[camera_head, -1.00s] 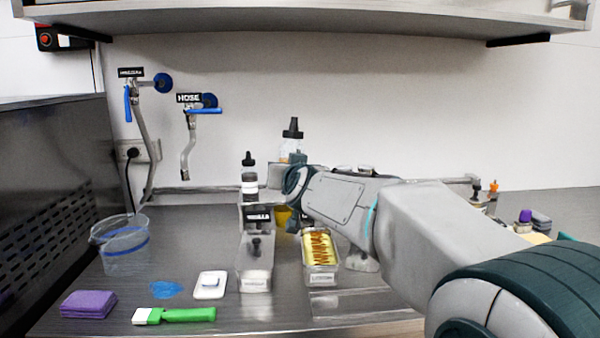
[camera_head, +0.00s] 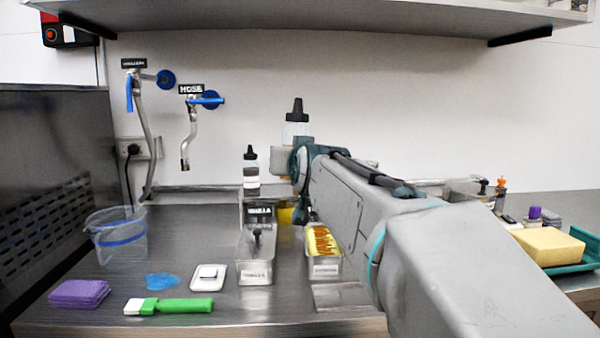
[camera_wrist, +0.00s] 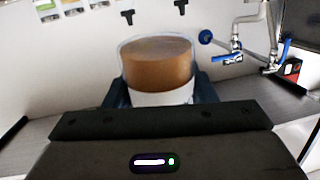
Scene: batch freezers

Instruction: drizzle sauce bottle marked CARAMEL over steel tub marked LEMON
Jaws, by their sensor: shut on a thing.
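My gripper (camera_head: 297,160) is shut on a sauce bottle (camera_head: 295,125) with a black nozzle. The bottle stands upright in the air behind the tubs. In the wrist view it shows brown sauce (camera_wrist: 157,68) and a white label band; its lettering is not visible. A steel tub (camera_head: 325,270) holds yellow contents with brown sauce stripes across them. Its front label is too small to read surely. The tub sits below and in front of my gripper, partly hidden by my arm.
Another steel tub (camera_head: 256,273) stands left of the striped one, with a dark-capped bottle (camera_head: 251,172) behind it. A clear pitcher (camera_head: 118,240), purple cloths (camera_head: 79,293), a green-handled brush (camera_head: 170,306) and a white dish (camera_head: 209,281) lie left. A yellow sponge (camera_head: 548,246) lies right.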

